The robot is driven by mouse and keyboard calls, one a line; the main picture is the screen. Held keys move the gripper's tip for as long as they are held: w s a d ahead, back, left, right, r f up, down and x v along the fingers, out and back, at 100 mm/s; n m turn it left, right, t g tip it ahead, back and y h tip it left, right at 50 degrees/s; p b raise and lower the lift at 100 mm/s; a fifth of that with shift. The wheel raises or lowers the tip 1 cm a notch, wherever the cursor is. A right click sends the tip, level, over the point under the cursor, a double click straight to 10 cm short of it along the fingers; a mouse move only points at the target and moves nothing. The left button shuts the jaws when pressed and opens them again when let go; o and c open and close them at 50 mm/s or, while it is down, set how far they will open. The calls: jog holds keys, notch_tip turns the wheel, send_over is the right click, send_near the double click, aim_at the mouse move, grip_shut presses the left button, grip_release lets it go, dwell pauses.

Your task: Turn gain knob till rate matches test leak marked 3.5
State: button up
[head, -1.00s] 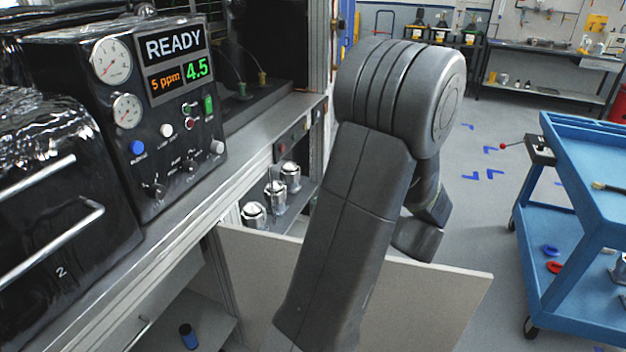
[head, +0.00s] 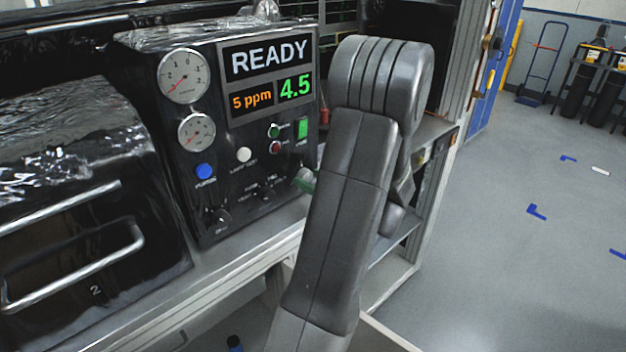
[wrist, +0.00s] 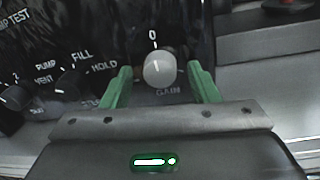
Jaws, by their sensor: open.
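The gain knob (wrist: 160,68) is a pale round knob on the black panel, with a 0 above it and the label GAIN below, in the wrist view. My gripper (wrist: 161,80) is open, with one green finger to each side of the knob; I cannot tell whether either finger touches it. In the head view my arm covers most of the gripper, and a green finger (head: 306,184) shows by the panel's lower right. The display (head: 267,77) reads READY, 5 ppm in orange and 4.5 in green.
Left of the gain knob are the FILL/HOLD selector (wrist: 68,84) and another dark knob (wrist: 15,97). Two gauges (head: 184,76), a blue button (head: 204,171) and a white button (head: 244,154) are on the panel. Open floor lies right.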

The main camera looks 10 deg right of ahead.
jog(key=shift+c, duration=0.2)
jog(key=c, duration=0.9)
jog(key=shift+c, duration=0.2)
jog(key=shift+f+n+b, duration=0.15)
jog(key=shift+n+b, duration=0.15)
jog(key=shift+b, duration=0.15)
jog(key=n+b, duration=0.1)
jog(key=b, duration=0.1)
jog(key=shift+f+n+b, duration=0.1)
jog(key=shift+n+b, duration=0.2)
jog(key=shift+n, duration=0.1)
jog(key=n+b, duration=0.5)
jog(key=b, duration=0.2)
jog(key=shift+h, duration=0.3)
jog(key=n+b, duration=0.3)
jog(key=b, duration=0.1)
jog(key=shift+r+n+h+b, duration=0.2)
jog(key=shift+n+h+b, duration=0.1)
jog(key=shift+n+b, duration=0.9)
jog(key=shift+r, duration=0.1)
